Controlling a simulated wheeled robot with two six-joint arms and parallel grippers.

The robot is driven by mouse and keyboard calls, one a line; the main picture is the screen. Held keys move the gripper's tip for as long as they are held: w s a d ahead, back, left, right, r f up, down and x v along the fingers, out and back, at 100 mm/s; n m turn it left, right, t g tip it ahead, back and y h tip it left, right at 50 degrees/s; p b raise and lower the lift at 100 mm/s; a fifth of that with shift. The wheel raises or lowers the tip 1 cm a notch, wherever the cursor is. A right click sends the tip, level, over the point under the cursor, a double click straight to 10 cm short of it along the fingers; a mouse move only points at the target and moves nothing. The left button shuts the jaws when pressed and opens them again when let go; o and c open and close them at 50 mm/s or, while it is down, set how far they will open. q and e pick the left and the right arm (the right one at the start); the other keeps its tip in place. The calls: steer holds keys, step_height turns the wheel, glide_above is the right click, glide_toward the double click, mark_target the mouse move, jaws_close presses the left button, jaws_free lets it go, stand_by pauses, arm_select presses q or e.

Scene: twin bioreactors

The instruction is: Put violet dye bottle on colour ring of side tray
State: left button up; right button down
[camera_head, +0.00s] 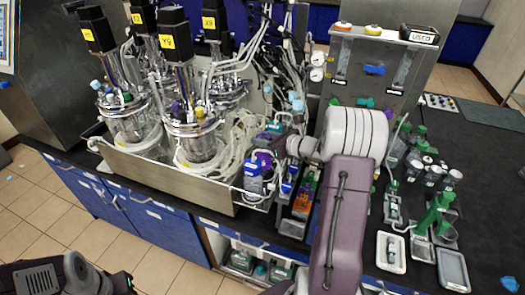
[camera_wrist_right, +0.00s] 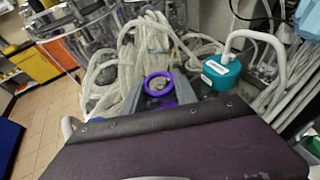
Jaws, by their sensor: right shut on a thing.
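The violet dye bottle shows as a violet ring-shaped top (camera_wrist_right: 157,84) between the grey fingers of my right gripper (camera_wrist_right: 160,95) in the wrist view. The gripper is shut on it; my own wrist hides its lower part. In the head view the right gripper (camera_head: 268,152) is at the right end of the bioreactor tray, with violet (camera_head: 262,161) showing beside it. I cannot make out the side tray's colour ring. My left gripper is not in view.
A teal-capped bottle (camera_wrist_right: 222,70) with a white tube is close right of the gripper. Pale coiled tubing (camera_head: 235,140) and the glass bioreactors (camera_head: 195,140) are to the left.

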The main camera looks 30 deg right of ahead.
steer(key=shift+f, duration=0.35)
steer(key=shift+s+f, duration=0.15)
steer(key=shift+f, duration=0.45)
steer(key=shift+s+f, duration=0.15)
steer(key=shift+f, duration=0.45)
steer(key=shift+d+f, duration=0.15)
steer(key=shift+f, duration=0.05)
steer(key=shift+w, duration=0.15)
steer(key=shift+f, duration=0.2)
steer(key=c, duration=1)
jaws_free()
steer(key=shift+o, duration=0.2)
